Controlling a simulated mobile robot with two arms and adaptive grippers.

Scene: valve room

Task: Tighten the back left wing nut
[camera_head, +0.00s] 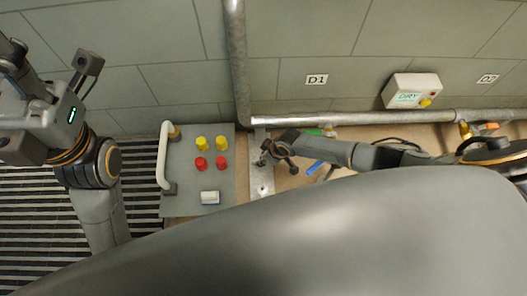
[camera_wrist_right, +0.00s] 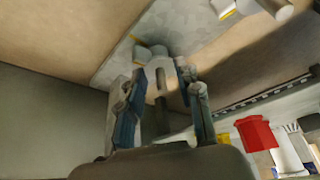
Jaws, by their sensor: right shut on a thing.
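My right gripper (camera_head: 272,157) is over the back part of a narrow metal plate (camera_head: 259,175) in the head view. In the right wrist view the right gripper (camera_wrist_right: 160,93) has its two blue-padded fingers on either side of a small grey metal piece, which I take as the back left wing nut (camera_wrist_right: 160,85). It is shut on it. The fingers hide much of the nut, so its wings and tightness cannot be read. A small fastener (camera_head: 262,189) shows nearer the front of the plate. My left arm's hand is at the upper left, away from the plate; its fingers are unclear.
Left of the plate is a grey panel (camera_head: 220,178) with yellow knobs (camera_head: 202,143), red knobs (camera_head: 200,163) and a white handle (camera_head: 163,155). A pipe (camera_head: 350,118) runs along the wall behind. A blue-handled tool (camera_head: 315,167) lies right of the plate.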

